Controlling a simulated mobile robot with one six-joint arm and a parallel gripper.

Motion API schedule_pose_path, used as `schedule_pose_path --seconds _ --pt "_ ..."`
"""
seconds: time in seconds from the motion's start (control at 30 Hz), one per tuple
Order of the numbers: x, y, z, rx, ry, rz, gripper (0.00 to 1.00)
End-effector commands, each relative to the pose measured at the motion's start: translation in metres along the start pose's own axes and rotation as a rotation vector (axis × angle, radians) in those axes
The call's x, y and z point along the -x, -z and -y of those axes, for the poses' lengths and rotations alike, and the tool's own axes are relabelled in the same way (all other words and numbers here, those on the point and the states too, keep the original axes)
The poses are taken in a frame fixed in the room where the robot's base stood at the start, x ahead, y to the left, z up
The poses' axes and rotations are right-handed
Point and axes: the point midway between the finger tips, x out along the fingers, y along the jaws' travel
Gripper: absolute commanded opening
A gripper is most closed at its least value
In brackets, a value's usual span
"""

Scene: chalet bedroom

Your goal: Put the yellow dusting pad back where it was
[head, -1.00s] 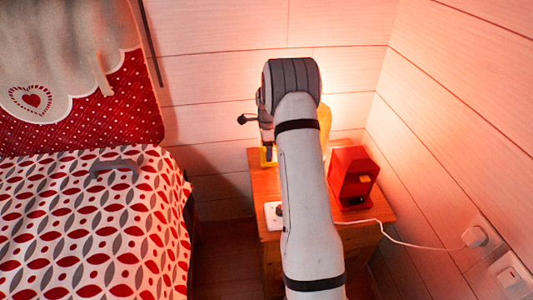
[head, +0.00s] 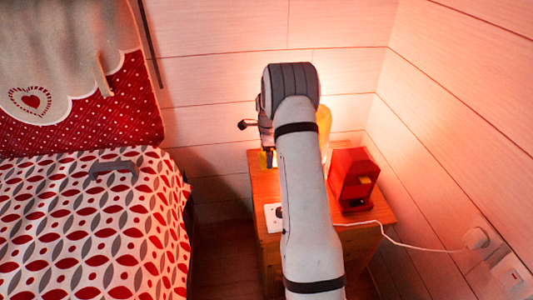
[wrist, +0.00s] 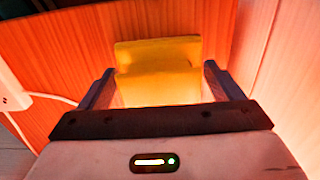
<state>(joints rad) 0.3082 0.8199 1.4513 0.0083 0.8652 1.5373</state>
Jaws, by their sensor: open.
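The yellow dusting pad (wrist: 158,80) lies on the wooden top of the bedside table (wrist: 70,50) in the wrist view. My gripper (wrist: 159,72) is open, with one finger on each side of the pad. Small gaps seem to show between the fingers and the pad, and I cannot tell whether either finger touches it. In the head view my arm hides most of the gripper. Only a sliver of the pad (head: 263,159) shows there, by a dark finger at the table's back left.
A red box-like object (head: 352,180) stands at the table's right. A yellow glowing lamp (head: 324,122) is partly behind my arm. A white socket block (head: 272,217) lies at the left edge, and a white cable (head: 400,243) runs to the right wall. The bed (head: 90,230) is left.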

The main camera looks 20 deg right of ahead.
Motion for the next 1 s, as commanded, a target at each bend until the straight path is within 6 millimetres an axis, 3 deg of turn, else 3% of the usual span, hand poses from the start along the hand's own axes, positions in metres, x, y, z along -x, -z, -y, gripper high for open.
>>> schedule_pose_path --seconds 0.17,0.5,0.77,0.87,1.0 --pt "0.023 0.000 0.001 0.000 0.004 0.000 0.87" --pt "0.095 0.000 0.001 0.000 0.003 0.000 0.87" --pt "0.122 -0.001 -0.001 0.007 0.001 0.000 0.87" --pt "0.135 -0.008 -0.010 0.064 0.007 -0.001 0.87" --pt "0.168 -0.030 -0.048 0.274 0.024 -0.004 0.87"
